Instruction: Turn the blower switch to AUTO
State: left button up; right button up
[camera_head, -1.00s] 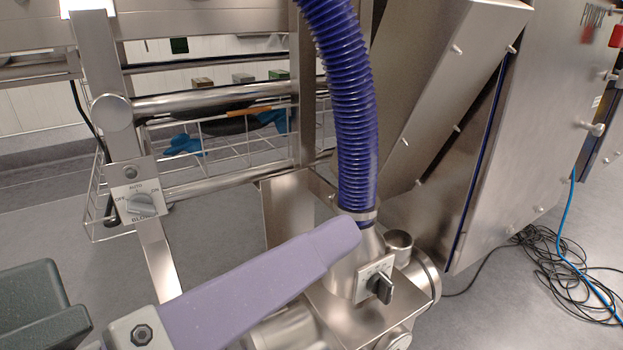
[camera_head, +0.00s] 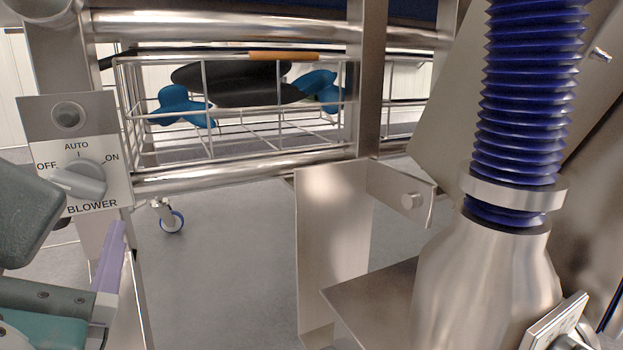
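The blower switch (camera_head: 80,180) is a grey knob on a pale plate at the left. The plate reads OFF at left, AUTO at top, ON at right and BLOWER below. The knob's pale end points left, just below OFF, not up at AUTO. A dark grey-green part of my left arm or gripper (camera_head: 28,215) is at the left edge, beside and below the knob and overlapping the plate's lower-left edge. I cannot tell whether it touches the knob. My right gripper is not in view.
A blue ribbed hose (camera_head: 525,95) enters a steel funnel (camera_head: 480,280) at the right. A second switch plate (camera_head: 555,322) is cut off at the lower right. A wire basket (camera_head: 225,135) holds blue and black items behind steel rails. Floor is clear mid-view.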

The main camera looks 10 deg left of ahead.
aim_at(76, 188)
pick_arm(q)
jog(key=b+x, duration=0.2)
jog(key=x, duration=0.4)
jog(key=shift+w+a, duration=0.1)
jog(key=shift+w, duration=0.2)
jog(key=shift+w+a+b, duration=0.25)
jog(key=shift+w+b, duration=0.05)
jog(key=shift+w, duration=0.1)
jog(key=shift+r, duration=0.1)
jog(key=c, duration=1.4)
jog(key=shift+o, duration=0.2)
